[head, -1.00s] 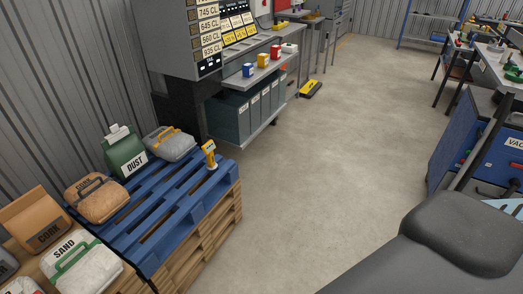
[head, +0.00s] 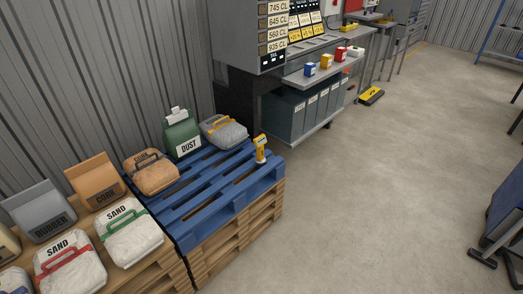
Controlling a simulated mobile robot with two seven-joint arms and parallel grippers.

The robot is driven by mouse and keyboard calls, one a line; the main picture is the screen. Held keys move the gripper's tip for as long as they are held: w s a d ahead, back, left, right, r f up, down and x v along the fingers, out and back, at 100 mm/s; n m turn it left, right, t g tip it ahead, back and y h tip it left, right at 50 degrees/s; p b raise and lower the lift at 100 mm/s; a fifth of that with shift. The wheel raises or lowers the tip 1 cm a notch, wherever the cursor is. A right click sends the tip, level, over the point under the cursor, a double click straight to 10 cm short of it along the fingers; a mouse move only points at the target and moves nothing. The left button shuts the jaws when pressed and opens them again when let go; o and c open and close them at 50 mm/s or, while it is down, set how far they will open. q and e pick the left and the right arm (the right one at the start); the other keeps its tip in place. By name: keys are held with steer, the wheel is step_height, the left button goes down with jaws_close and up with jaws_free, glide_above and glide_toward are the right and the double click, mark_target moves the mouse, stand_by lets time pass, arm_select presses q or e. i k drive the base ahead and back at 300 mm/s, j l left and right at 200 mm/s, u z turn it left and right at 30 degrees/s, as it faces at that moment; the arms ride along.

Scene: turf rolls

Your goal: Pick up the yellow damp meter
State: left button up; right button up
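The yellow damp meter (head: 261,149) stands upright on the blue pallet (head: 214,204), close to its far right corner, in the head view. It is yellow with a dark upper part and a pale lower part. Nothing covers it. Neither of my grippers shows in the head view, so I cannot see their state.
A green DUST bag (head: 182,137), a grey bag (head: 223,131) and a brown bag (head: 151,172) stand along the pallet's wall side. Several bags, including a SAND bag (head: 129,232), sit at left. A shelved counter (head: 304,113) stands behind.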

mark_target(259, 142)
steer(key=i+l+u, duration=0.4)
steer(key=i+l, duration=1.5)
steer(key=i, duration=0.05)
